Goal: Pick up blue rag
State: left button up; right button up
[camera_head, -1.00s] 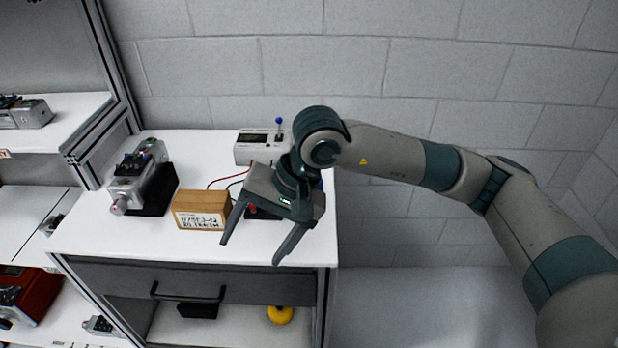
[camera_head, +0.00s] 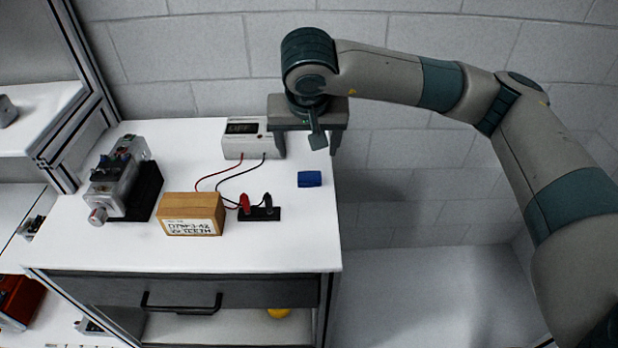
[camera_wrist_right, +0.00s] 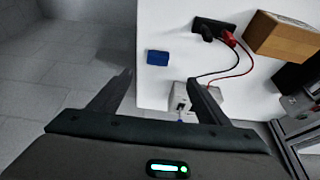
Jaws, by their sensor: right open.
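The blue rag (camera_head: 310,179) is a small folded block lying on the white tabletop (camera_head: 270,250) near its right edge. It also shows in the right wrist view (camera_wrist_right: 157,58), beyond the fingertips and roughly in line with the gap between them. My right gripper (camera_head: 307,146) is open and empty, above the back right of the table, behind and above the rag in the head view. Its two spread fingers also show in the right wrist view (camera_wrist_right: 160,84). The fingers do not touch the rag. My left gripper is not in view.
A white meter box (camera_head: 250,140) stands close left of my right gripper. Red and black leads run to a black terminal block (camera_head: 259,214) beside a cardboard box (camera_head: 191,213). A motor unit (camera_head: 125,185) stands at the left. Tabletop around the rag is clear.

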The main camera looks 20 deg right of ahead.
jog(key=p, duration=0.5)
send_near(309, 176)
jog(key=f, duration=0.2)
jog(key=shift+w+a+f, duration=0.15)
jog(key=shift+w+f, duration=0.05)
jog(key=shift+f, duration=0.1)
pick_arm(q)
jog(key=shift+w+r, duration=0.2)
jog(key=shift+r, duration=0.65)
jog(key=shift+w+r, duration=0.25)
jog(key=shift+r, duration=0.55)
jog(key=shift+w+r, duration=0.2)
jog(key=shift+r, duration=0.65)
pick_arm(e)
jog(key=shift+w+f, duration=0.2)
jog(key=shift+f, duration=0.3)
jog(key=shift+w+d+f+p, duration=0.3)
jog(key=shift+w+f+p, duration=0.15)
jog(key=shift+p, duration=0.3)
jog(key=p+x, duration=0.1)
jog(key=x, duration=0.2)
jog(key=shift+d+p, duration=0.2)
jog(key=shift+p, duration=0.15)
jog(key=shift+w+f, duration=0.2)
jog(key=shift+f, duration=0.25)
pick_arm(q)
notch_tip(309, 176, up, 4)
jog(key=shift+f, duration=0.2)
